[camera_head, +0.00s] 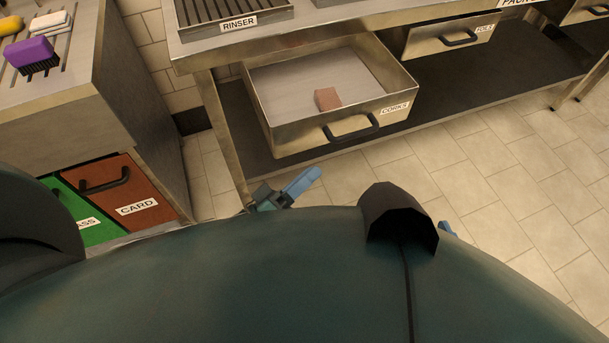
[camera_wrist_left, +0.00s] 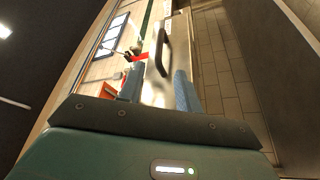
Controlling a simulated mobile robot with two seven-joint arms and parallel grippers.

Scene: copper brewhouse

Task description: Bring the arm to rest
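My left gripper (camera_head: 300,183) shows in the camera_head view, just below the open CORKS drawer. One light blue finger stands out clearly there. In the left wrist view the gripper (camera_wrist_left: 157,85) has its two blue fingers apart, with nothing between them. A dark bar handle (camera_wrist_left: 162,45) on a pale front lies beyond the fingertips in that view. A small blue piece (camera_head: 447,230) shows right of my dark body part; it looks like part of my right gripper, mostly hidden.
The open CORKS drawer (camera_head: 287,140) holds a reddish-brown block (camera_head: 327,98). Its handle (camera_head: 352,129) faces me. A closed drawer (camera_head: 424,42) is further right. At left, a counter (camera_head: 88,88) carries a purple brush (camera_head: 33,52); red CARD (camera_head: 122,187) and green bin fronts are below. Tiled floor (camera_head: 480,185) is clear at right.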

